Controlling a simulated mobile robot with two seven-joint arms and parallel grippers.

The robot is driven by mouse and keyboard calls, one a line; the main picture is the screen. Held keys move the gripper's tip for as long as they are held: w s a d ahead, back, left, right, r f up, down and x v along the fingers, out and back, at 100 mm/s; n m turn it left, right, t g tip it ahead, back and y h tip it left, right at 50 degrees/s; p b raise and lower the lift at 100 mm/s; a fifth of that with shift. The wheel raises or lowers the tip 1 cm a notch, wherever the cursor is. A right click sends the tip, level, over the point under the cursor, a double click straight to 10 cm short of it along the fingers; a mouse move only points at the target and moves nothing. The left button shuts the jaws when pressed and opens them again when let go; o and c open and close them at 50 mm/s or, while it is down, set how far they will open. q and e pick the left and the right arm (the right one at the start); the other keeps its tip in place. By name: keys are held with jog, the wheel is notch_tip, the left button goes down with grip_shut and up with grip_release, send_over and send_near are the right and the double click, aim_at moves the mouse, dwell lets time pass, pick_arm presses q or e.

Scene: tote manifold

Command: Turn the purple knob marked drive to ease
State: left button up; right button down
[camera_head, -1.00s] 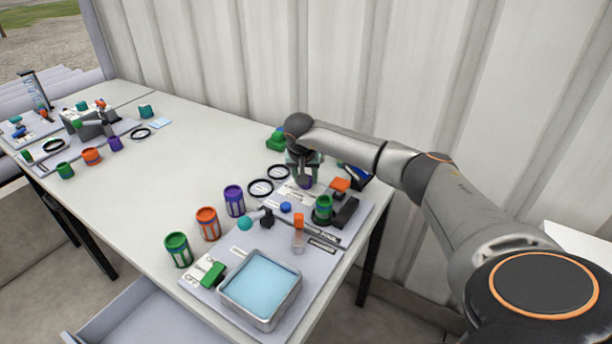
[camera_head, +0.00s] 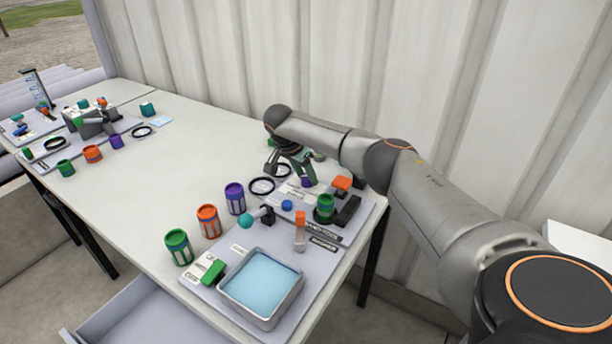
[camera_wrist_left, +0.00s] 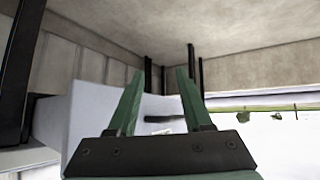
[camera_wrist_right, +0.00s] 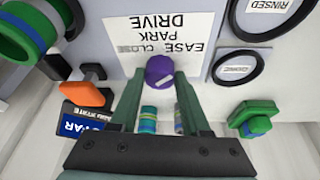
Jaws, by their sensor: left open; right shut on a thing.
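The purple knob (camera_wrist_right: 160,71) stands by a white card (camera_wrist_right: 165,35) that reads drive, park, close and ease, upside down in the right wrist view. A pale pointer mark on the knob points to the lower right there. In the head view the knob (camera_head: 308,182) is small and partly hidden. My right gripper (camera_wrist_right: 160,78) is shut on the knob, one finger on each side; in the head view the hand (camera_head: 300,172) leans over it. My left gripper (camera_wrist_left: 160,75) is open and empty, below table level beside a pale panel.
Black rings (camera_head: 262,186) and purple, orange and green canisters (camera_head: 208,222) stand to the left. A blue-filled tray (camera_head: 260,285), an orange block (camera_head: 342,184) and a green canister (camera_head: 325,207) are near. A corrugated wall (camera_head: 330,70) rises behind.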

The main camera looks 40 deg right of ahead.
pick_arm(q)
jog(key=shift+w+r, duration=0.1)
jog(key=shift+w, duration=0.1)
jog(key=shift+w+r, duration=0.1)
jog(key=shift+w, duration=0.1)
pick_arm(e)
jog(key=shift+c, duration=1.9)
grip_release()
pick_arm(q)
jog(key=shift+s, duration=0.2)
pick_arm(e)
jog(key=shift+r, duration=0.1)
pick_arm(q)
jog(key=shift+s+a+p, duration=0.2)
jog(key=shift+p, duration=0.15)
pick_arm(e)
jog(key=v, duration=1.2)
jog(key=shift+r, duration=0.2)
